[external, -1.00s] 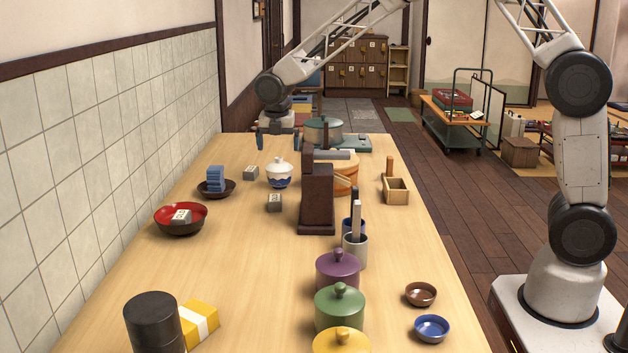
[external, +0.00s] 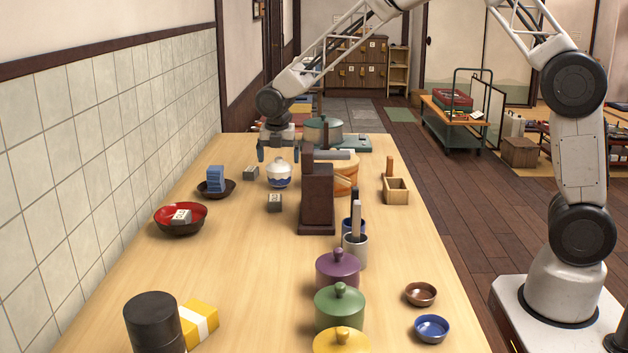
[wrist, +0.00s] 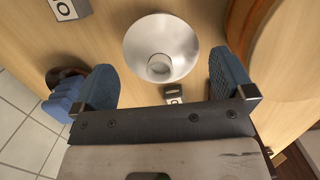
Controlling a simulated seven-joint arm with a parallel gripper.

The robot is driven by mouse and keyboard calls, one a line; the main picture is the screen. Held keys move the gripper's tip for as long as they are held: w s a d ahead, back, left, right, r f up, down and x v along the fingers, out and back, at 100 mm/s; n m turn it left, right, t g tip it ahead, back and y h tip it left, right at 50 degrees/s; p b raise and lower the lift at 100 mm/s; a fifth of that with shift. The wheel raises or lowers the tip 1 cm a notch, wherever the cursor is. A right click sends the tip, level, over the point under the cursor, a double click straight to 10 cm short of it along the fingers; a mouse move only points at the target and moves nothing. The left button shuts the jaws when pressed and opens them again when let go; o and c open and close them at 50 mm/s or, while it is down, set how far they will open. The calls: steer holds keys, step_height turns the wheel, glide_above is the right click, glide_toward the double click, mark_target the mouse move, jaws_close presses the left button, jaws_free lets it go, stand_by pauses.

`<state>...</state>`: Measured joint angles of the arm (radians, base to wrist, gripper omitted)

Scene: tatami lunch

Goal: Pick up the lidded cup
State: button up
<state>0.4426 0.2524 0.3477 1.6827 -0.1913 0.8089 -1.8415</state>
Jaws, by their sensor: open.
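The lidded cup (external: 279,174) is white with a blue pattern round its lower part and a knob on its lid. It stands upright on the table behind the dark wooden stand. In the wrist view the cup's white lid (wrist: 161,48) shows from above, ahead of and between the blue fingertips. My gripper (external: 277,156) is open and empty, just above and behind the cup in the external view. Its two fingers also show in the wrist view (wrist: 162,84), one on either side, apart from the lid.
A dark wooden stand (external: 317,200) and a round wooden tub (external: 347,177) stand to the cup's right. Small grey tiles (external: 274,202) lie close by. A dark dish (external: 228,191) holds blue blocks at left.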

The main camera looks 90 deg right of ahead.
steer(key=shift+d+f, duration=0.2)
steer(key=shift+f, duration=1.7)
steer(key=c, duration=1.4)
steer(key=shift+r, duration=0.1)
steer(key=shift+r, duration=4.9)
